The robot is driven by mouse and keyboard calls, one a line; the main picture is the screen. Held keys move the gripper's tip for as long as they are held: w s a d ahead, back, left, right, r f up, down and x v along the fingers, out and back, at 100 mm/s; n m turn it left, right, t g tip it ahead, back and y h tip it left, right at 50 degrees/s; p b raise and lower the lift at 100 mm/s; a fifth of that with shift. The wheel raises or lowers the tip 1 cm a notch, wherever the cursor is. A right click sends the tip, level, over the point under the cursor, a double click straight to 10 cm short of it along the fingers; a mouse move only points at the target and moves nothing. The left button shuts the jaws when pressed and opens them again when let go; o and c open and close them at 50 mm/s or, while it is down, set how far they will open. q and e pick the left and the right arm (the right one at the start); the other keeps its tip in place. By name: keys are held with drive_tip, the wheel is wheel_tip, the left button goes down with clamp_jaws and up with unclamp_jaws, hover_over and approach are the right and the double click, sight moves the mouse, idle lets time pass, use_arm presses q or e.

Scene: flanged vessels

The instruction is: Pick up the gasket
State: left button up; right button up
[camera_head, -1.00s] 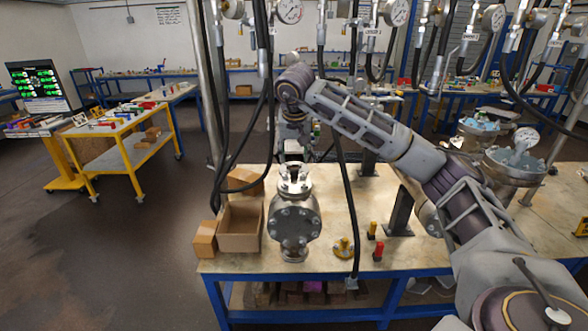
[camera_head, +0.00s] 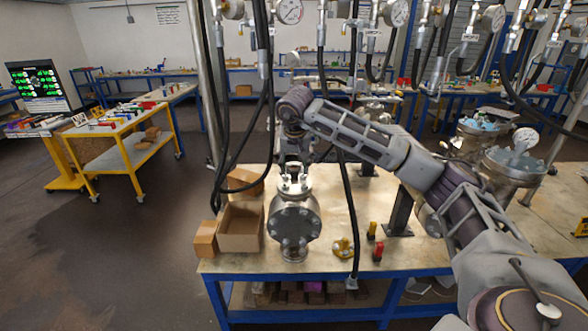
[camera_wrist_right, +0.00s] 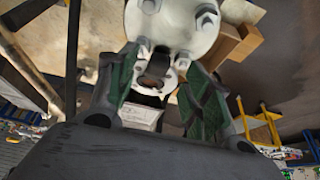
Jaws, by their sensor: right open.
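The flanged vessel (camera_head: 295,222) stands upright on the blue-framed table, with a bolted round cover facing me. My right gripper (camera_head: 293,165) points down just over the vessel's top flange. In the right wrist view the gripper (camera_wrist_right: 160,65) is open, its two green-padded fingers on either side of the vessel's top opening (camera_wrist_right: 157,72). A dark piece lies in or at that opening; I cannot tell whether it is the gasket. No gasket can be made out for certain. Whether the fingers touch anything is unclear. My left gripper is out of view.
An open cardboard box (camera_head: 240,229) and a smaller closed box (camera_head: 204,239) stand left of the vessel. A yellow fitting (camera_head: 343,247) and a red-and-yellow one (camera_head: 377,252) lie to the right. A black hose (camera_head: 349,210) hangs close to the vessel's right.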

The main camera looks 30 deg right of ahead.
sight(294, 171)
drive_tip(key=shift+x, duration=1.55)
drive_tip(key=shift+c, duration=0.4)
drive_tip(key=c, duration=0.9)
